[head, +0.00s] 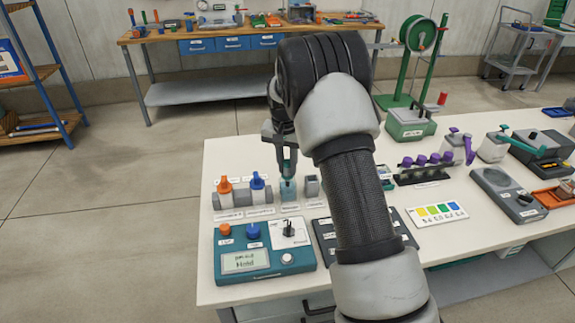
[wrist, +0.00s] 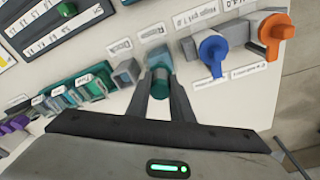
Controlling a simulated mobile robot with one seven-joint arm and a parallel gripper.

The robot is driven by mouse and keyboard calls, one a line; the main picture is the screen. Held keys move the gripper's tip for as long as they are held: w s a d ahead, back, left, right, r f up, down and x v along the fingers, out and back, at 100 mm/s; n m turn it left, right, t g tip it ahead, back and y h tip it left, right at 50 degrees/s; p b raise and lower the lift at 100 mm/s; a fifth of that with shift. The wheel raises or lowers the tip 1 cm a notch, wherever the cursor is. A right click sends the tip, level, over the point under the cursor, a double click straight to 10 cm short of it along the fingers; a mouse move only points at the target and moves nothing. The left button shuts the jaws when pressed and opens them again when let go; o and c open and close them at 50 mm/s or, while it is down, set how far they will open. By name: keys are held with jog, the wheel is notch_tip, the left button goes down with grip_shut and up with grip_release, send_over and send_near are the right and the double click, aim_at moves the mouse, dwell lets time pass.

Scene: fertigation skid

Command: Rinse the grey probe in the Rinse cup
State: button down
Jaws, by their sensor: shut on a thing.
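The Rinse cup (head: 288,190) is a small pale teal block or cup in the row at the table's left edge; it also shows in the wrist view (wrist: 159,58), beside its label. My gripper (head: 286,172) points down directly over it. In the wrist view my gripper (wrist: 162,88) is shut on a small dark teal-grey piece (wrist: 160,86), which I take to be the grey probe's head. Fingers hide most of it. Its lower end is at or in the cup's mouth; I cannot tell how deep.
An orange-topped holder (head: 224,188) and a blue-topped holder (head: 257,186) stand close on the left. A grey holder (head: 312,186) is close on the right. The teal meter (head: 262,262), its display reading Hold, lies in front. Purple-capped vials (head: 421,164) stand further right.

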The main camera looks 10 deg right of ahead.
jog(key=shift+f, duration=0.65)
jog(key=shift+r, duration=0.2)
jog(key=shift+r+p, duration=2.55)
jog(key=shift+r, duration=1.6)
